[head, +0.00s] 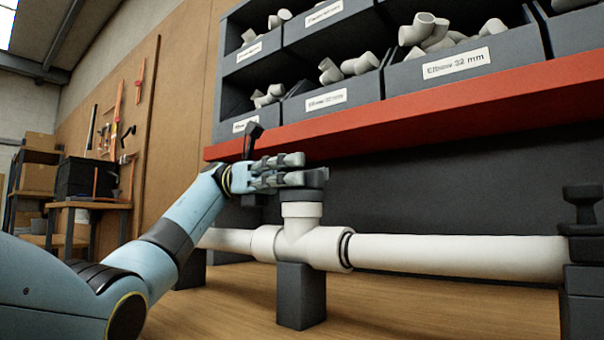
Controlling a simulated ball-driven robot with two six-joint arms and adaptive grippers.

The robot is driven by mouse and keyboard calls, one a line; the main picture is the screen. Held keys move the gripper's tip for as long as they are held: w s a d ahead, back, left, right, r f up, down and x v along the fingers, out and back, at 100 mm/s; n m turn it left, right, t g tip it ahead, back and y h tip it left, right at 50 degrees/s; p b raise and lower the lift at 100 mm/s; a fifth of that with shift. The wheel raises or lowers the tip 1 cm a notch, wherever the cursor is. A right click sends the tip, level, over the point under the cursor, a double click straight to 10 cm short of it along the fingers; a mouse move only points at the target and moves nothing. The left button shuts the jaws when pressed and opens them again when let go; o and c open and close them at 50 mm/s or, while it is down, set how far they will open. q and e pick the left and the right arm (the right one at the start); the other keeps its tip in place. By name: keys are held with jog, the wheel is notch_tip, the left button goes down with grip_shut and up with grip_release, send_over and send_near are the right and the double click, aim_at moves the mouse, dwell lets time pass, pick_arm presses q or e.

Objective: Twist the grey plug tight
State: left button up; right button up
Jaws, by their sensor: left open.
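The grey plug (316,178) sits upright at the top of the white tee (297,243), above its short upright neck (302,211). My left gripper (291,170) reaches in from the left at the plug's height. Its fingers are open, and their tips overlap the plug's left side in the picture. Whether they touch the plug, I cannot tell. The fingers hide part of the plug. My right gripper is not in view.
A white pipe (450,257) runs right from the tee to a dark clamp (583,245). A dark block (301,296) supports the tee on the wooden bench (400,315). A red shelf edge (420,102) with bins of elbows overhangs behind. A dark handle (252,138) stands behind my gripper.

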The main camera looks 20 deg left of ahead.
pick_arm(q)
notch_tip(320, 180, up, 10)
dwell(0.5)
dwell(0.4)
